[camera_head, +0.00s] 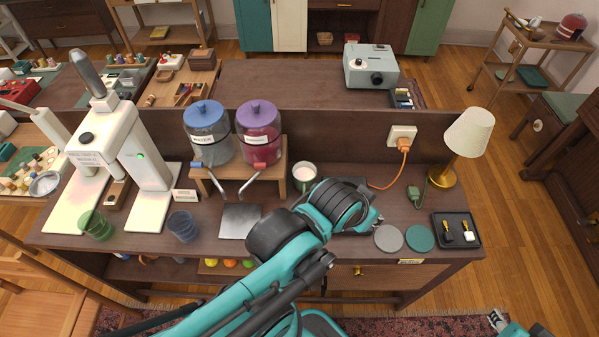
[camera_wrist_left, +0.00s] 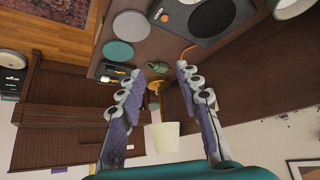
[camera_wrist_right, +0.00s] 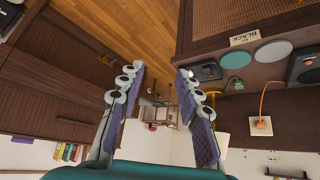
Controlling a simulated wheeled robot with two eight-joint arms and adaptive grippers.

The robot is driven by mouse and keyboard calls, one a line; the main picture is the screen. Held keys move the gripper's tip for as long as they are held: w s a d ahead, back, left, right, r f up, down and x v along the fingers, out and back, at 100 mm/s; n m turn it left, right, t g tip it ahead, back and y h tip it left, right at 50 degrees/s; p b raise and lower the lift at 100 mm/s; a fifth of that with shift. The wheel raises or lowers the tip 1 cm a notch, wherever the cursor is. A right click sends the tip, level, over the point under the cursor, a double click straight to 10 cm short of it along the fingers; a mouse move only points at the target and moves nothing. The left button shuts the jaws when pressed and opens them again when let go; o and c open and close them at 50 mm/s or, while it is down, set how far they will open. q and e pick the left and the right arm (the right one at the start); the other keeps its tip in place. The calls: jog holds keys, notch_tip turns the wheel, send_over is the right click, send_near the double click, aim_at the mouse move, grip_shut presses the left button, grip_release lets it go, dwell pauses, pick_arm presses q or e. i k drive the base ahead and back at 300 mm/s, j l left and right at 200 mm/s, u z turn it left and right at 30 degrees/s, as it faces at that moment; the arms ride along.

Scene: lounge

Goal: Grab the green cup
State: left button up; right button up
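The green cup (camera_head: 96,225) is a clear green tumbler standing upright at the front left of the brown counter (camera_head: 300,243), in front of the white machine. Neither wrist view shows it. My left arm reaches over the middle of the counter, far to the right of the cup. My left gripper (camera_wrist_left: 160,82) is open and empty, with the lamp visible beyond its fingers. In the head view its fingers are mostly hidden by the arm. My right gripper (camera_wrist_right: 158,85) is open and empty; only a bit of that arm shows at the head view's bottom right.
A blue cup (camera_head: 183,226) stands right of the green one, then a grey square plate (camera_head: 240,221). The white machine (camera_head: 147,165), two jars on a stand (camera_head: 279,178) and a light mug (camera_head: 304,173) are behind. A lamp (camera_head: 470,132) and coasters (camera_head: 388,238) are right.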

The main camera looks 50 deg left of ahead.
aim_at(304, 173)
jog(key=u, duration=1.55)
jog(key=i+l+z, duration=0.3)
jog(key=l, duration=0.15)
jog(key=i+l+z, duration=0.15)
jog(key=l+z, duration=0.15)
jog(key=l, duration=0.1)
